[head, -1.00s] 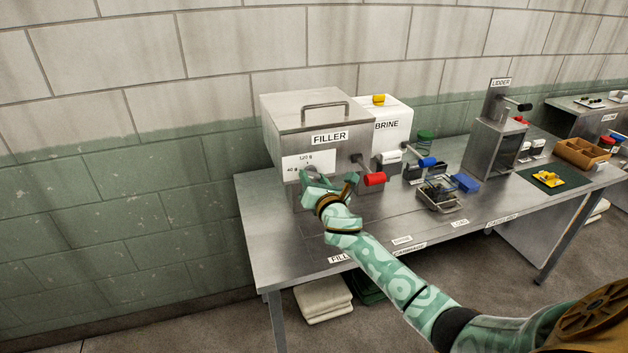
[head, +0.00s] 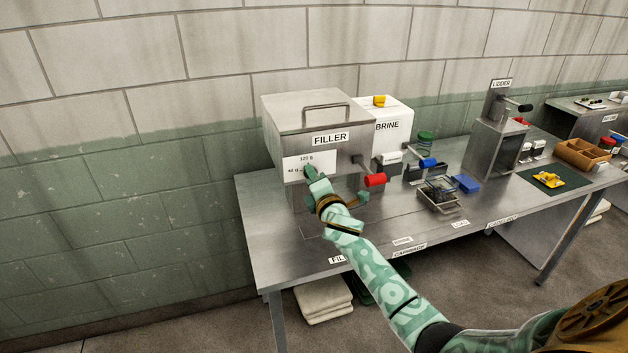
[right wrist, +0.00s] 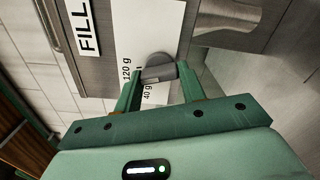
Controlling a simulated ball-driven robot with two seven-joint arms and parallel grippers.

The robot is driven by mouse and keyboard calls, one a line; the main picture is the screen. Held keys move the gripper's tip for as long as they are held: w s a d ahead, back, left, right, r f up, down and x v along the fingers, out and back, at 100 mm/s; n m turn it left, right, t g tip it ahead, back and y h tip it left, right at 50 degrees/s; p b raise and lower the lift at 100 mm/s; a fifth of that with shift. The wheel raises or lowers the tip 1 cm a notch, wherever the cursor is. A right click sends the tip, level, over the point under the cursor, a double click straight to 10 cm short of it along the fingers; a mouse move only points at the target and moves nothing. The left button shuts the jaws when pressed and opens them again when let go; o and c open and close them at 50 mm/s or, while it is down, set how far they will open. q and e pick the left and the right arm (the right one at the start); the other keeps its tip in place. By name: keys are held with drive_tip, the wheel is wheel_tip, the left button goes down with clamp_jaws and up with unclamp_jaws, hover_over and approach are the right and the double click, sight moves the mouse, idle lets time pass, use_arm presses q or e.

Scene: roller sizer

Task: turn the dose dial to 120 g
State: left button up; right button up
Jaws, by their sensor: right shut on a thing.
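The filler (head: 300,115) is a grey metal box at the left end of the bench. Its white dial plate (head: 292,165) reads 120 g above 40 g. In the head view my right gripper (head: 310,173) is at this plate and covers the dose dial. In the right wrist view the dose dial (right wrist: 158,68) is a grey knob with a rounded rim. My right gripper's green fingers (right wrist: 160,80) are shut on it from both sides. The marks 120 g (right wrist: 127,69) and 40 g (right wrist: 147,93) show beside it. I cannot tell which mark the dial points at. My left gripper is out of view.
A red-handled lever (head: 375,180) sticks out just right of my gripper. The white brine box (head: 391,126) stands behind it. A small wire-framed carriage (head: 440,190) and a blue block (head: 466,184) are farther right. The bench front (head: 290,240) left of my arm is clear.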

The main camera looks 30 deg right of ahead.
drive_tip(key=shift+m, duration=0.7)
drive_tip(key=o, duration=1)
drive_tip(key=p+v, duration=0.1)
drive_tip(key=v, duration=1.5)
drive_tip(key=shift+s+d, duration=0.1)
drive_tip(key=shift+s, duration=0.1)
